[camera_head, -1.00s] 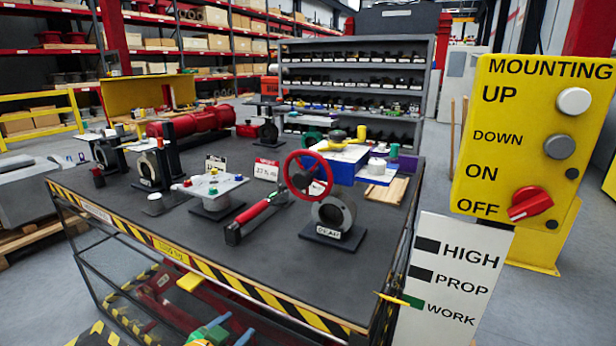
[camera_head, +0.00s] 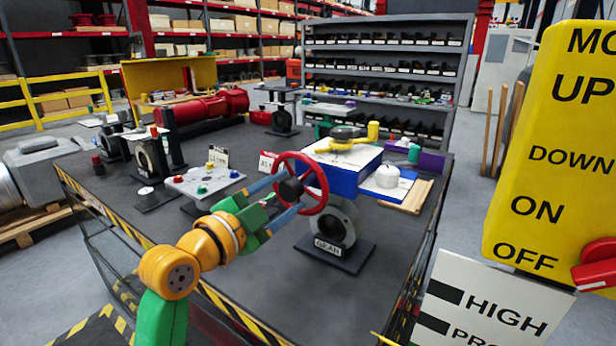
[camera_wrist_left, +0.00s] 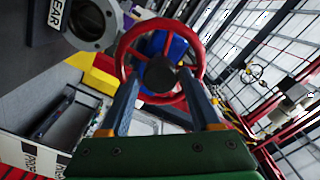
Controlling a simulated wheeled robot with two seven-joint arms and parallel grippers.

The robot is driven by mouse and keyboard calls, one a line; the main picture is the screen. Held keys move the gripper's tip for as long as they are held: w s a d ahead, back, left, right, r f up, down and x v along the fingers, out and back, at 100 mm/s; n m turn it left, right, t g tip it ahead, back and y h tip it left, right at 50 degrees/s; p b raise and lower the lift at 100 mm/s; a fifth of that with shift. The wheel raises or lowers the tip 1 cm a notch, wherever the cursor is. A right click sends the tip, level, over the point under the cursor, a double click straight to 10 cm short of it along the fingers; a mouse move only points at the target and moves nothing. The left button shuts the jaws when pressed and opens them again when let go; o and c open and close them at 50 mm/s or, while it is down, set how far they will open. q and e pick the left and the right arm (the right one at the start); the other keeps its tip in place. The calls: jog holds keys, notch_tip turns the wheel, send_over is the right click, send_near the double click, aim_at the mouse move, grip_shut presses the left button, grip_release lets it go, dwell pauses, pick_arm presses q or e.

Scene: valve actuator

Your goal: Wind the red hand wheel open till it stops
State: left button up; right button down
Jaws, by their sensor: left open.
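The red hand wheel (camera_head: 322,183) stands upright on the left side of the blue valve actuator (camera_head: 346,170), above the grey valve body labelled GEAR (camera_head: 340,225). My left gripper (camera_head: 289,192) is open in front of the wheel, its two blue-grey fingers pointing at the wheel face on either side of the black hub. In the left wrist view the wheel (camera_wrist_left: 203,62) fills the upper middle, with the hub (camera_wrist_left: 159,73) between the spread fingertips. The fingers overlap the lower rim there. I cannot tell whether they touch it. My right gripper is not in view.
Several small valves and a plate with coloured knobs (camera_head: 204,181) stand left on the dark bench (camera_head: 270,275). A yellow switch panel (camera_head: 550,150) and a white HIGH sign (camera_head: 490,300) stand close on the right.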

aim_at(301, 183)
pick_arm(q)
jog(key=p+x, duration=0.1)
jog(key=x, duration=0.2)
jog(key=shift+w+d+r, duration=0.2)
jog(key=shift+w, duration=0.05)
jog(key=shift+w+d+f, duration=0.2)
jog(key=shift+w+d, duration=0.2)
jog(key=shift+w, duration=0.25)
grip_shut()
